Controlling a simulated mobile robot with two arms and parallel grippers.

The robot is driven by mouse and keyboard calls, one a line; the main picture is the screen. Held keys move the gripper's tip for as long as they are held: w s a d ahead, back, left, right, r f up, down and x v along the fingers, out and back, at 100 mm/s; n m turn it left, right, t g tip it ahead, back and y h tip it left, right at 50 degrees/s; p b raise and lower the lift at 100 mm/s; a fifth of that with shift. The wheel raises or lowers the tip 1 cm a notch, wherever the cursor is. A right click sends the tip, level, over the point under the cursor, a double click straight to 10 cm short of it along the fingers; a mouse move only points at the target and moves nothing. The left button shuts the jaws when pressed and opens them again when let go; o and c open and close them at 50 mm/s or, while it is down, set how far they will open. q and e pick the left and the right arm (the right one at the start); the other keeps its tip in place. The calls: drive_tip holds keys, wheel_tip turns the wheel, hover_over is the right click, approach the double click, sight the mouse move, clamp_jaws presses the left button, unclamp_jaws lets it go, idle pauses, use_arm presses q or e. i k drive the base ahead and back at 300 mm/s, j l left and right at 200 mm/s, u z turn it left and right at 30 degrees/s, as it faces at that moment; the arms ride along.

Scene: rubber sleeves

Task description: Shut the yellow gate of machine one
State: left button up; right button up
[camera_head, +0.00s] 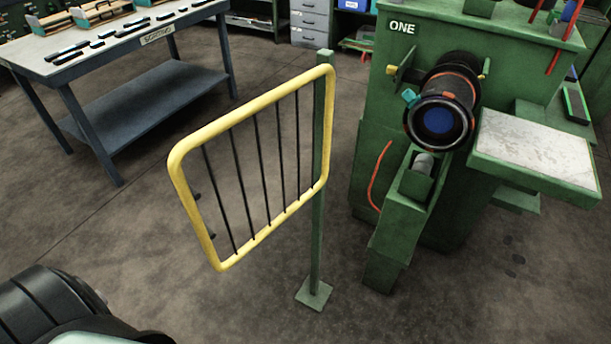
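The yellow gate (252,108) is a tube frame with several thin black bars. It hangs on a green post (319,200) with a square foot on the floor. The gate stands swung out to the left of the post, away from the machine. Machine one (400,110) is green, marked ONE, and stands right of the post. A black cylinder with a dark blue round face (438,121) sticks out of its front. Neither of my grippers shows. A dark rounded part, probably mine, shows at the lower left.
A blue-grey table (140,55) with several dark tools stands at the upper left. A green shelf with a pale top (535,150) juts out at the machine's right. Grey drawers (311,22) stand at the back. The floor around the gate is clear.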

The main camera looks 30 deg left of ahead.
sight(187, 193)
drive_tip(key=j+z, duration=1.1)
drive_tip(key=k+j, duration=0.1)
drive_tip(key=j, duration=0.7)
drive_tip(key=k+j, duration=0.15)
drive_tip(key=j, duration=0.2)
drive_tip(key=k+j, duration=0.1)
drive_tip(key=j, duration=0.3)
